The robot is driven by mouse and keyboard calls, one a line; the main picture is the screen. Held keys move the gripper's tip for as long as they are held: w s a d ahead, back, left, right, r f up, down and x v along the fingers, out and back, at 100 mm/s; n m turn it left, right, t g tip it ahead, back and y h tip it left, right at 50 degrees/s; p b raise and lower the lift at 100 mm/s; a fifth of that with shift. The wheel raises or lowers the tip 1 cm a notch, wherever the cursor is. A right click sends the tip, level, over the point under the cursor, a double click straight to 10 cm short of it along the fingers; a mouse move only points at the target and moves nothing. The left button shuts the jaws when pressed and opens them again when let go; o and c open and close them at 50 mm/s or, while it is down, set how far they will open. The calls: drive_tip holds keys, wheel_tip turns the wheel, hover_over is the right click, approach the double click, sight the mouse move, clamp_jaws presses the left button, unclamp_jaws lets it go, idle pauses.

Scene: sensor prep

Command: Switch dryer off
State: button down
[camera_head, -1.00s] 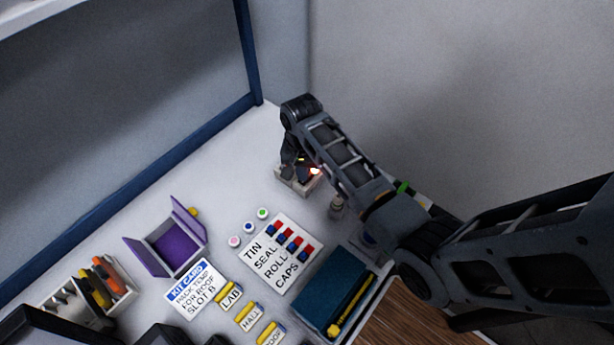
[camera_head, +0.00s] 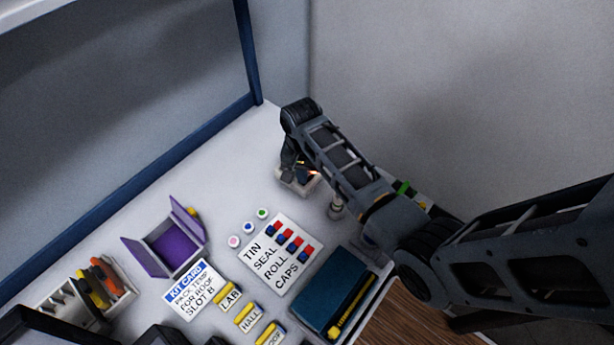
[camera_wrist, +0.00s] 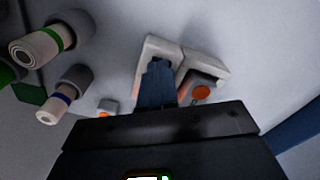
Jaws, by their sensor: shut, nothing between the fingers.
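A pale box (camera_head: 298,187), which I take to be the dryer, stands on the far right part of the bench, mostly under my arm. In the wrist view the pale box (camera_wrist: 152,50) has a round orange part (camera_wrist: 201,93) on a dark patch. My gripper (camera_head: 292,165) points down at the box in the head view. In the wrist view its shut fingers (camera_wrist: 158,66) lie over the box, left of the orange part, with nothing held. I cannot tell whether the tips touch the box. A small reddish glow shows beside my arm in the head view.
Pale rolls with green (camera_wrist: 35,48) and blue (camera_wrist: 53,103) bands are left of the gripper in the wrist view. A purple open box (camera_head: 172,250), a TIN SEAL ROLL CAPS card (camera_head: 262,255) and a teal case (camera_head: 330,285) occupy the nearer bench. The back wall bounds the bench.

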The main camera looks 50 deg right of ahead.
drive_tip(key=shift+f, duration=0.15)
wheel_tip(320, 180, up, 7)
drive_tip(key=p, duration=0.7)
idle(0.5)
idle(0.4)
